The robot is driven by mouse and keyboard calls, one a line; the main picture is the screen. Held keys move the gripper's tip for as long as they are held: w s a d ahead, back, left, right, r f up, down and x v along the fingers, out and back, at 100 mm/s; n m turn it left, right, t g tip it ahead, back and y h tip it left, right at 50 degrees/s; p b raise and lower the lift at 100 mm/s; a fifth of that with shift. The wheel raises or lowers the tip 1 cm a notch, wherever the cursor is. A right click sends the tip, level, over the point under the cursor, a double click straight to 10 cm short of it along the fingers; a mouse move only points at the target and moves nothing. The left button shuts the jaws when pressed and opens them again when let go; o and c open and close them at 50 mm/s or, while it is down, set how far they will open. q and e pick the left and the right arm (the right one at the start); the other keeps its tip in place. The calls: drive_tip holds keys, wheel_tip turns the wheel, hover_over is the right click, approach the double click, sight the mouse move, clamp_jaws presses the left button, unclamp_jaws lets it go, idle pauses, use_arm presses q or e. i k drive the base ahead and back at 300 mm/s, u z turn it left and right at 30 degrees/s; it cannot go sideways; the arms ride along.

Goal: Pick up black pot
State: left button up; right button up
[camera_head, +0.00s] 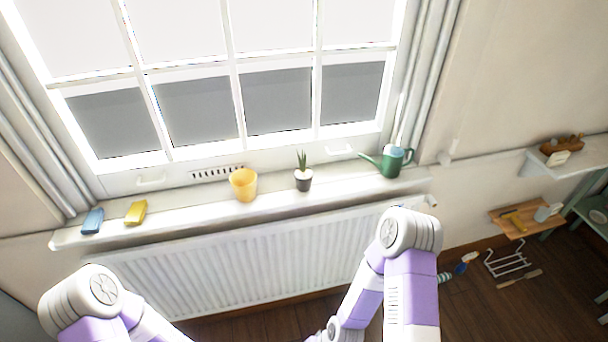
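The black pot (303,182) stands upright on the white window sill (345,193), near its middle. It is small and dark with a pale rim, and a green spiky plant grows in it. Only links of my two arms show, at the bottom left and bottom centre-right, below and in front of the sill. Neither gripper is visible in the head view, so I cannot see what they hold. Both visible arms are apart from the pot.
A yellow pot (243,185) stands left of the black pot, and a green watering can (390,161) stands right. Blue (93,221) and yellow (136,213) items lie at the sill's left. A radiator (240,265) is below. A shelf (560,165) and floor clutter are at right.

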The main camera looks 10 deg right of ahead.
sight(303, 176)
drive_tip(key=z, duration=1.7)
drive_tip(key=i, duration=0.8)
drive_tip(key=u, duration=0.65)
